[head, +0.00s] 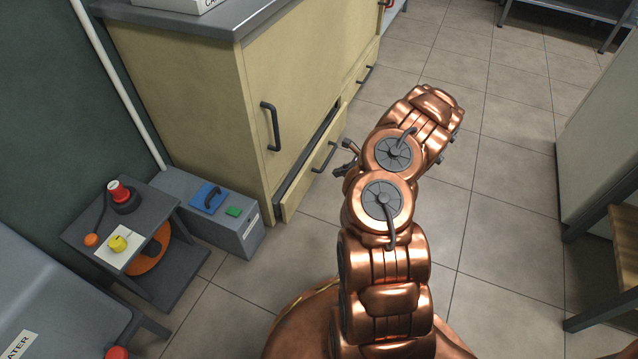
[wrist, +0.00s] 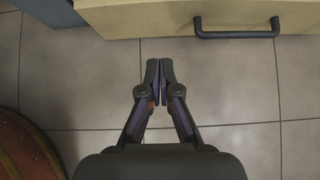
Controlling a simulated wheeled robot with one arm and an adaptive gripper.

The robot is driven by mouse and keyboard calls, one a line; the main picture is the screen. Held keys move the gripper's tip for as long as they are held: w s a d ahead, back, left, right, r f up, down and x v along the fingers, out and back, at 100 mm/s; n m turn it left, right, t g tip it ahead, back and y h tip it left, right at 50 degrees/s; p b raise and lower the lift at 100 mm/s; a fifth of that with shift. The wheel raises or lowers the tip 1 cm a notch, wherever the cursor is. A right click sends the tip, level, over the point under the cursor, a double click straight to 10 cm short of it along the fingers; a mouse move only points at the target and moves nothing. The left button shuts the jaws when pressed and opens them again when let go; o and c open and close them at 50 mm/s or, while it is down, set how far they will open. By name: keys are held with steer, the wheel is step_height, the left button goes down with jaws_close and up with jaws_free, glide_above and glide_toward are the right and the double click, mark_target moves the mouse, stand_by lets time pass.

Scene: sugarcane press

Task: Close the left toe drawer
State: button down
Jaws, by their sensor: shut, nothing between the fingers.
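The left toe drawer (head: 297,192) is low on the beige cabinet (head: 190,85) in the head view. It stands pulled out, with a dark gap behind its beige front and a dark bar handle (head: 326,157) on it. In the wrist view the drawer front (wrist: 150,20) crosses the top, with its handle (wrist: 237,33) to the right. My gripper (head: 344,159) is beside the drawer front on its outer side. In the wrist view my gripper (wrist: 158,67) is shut and empty, its tips apart from the front in the picture and left of the handle.
Another low drawer handle (head: 365,75) shows farther along the cabinet. A grey box (head: 235,225) with a blue pad and a small stand (head: 135,240) with a red button are at the left. Tiled floor (head: 490,170) is clear to the right, up to a pale cabinet (head: 600,130).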

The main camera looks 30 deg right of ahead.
steer(key=a, duration=0.3)
steer(key=b, duration=0.6)
glide_toward(301, 180)
steer(key=x, duration=0.5)
steer(key=shift+s+f, duration=0.3)
steer(key=shift+f, duration=0.15)
steer(key=shift+w+a+r, duration=0.15)
steer(key=shift+w+a, duration=0.25)
steer(key=shift+w, duration=0.25)
